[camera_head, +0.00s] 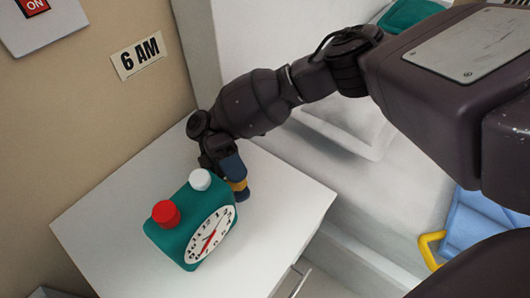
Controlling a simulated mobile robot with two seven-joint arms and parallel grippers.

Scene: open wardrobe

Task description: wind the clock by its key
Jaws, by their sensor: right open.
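The teal alarm clock (178,238) stands on the white cabinet top in the head view. Its white dial (211,236) with red hands faces the lower right. A red knob (166,213) and a white knob (200,180) sit on its top. My right gripper (239,184) is open and points down beside the clock, at its right rear near the white knob. Its blue and yellow finger is very near the clock; I cannot tell whether it touches. I cannot make out a key; the clock's back is hidden. My left gripper is not in view.
The white cabinet top (108,222) is clear left of the clock. A "6 AM" sign (138,55) and a panel with a red "ON" switch (35,5) are on the beige wall. A blue item with a yellow handle (430,247) is at lower right.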

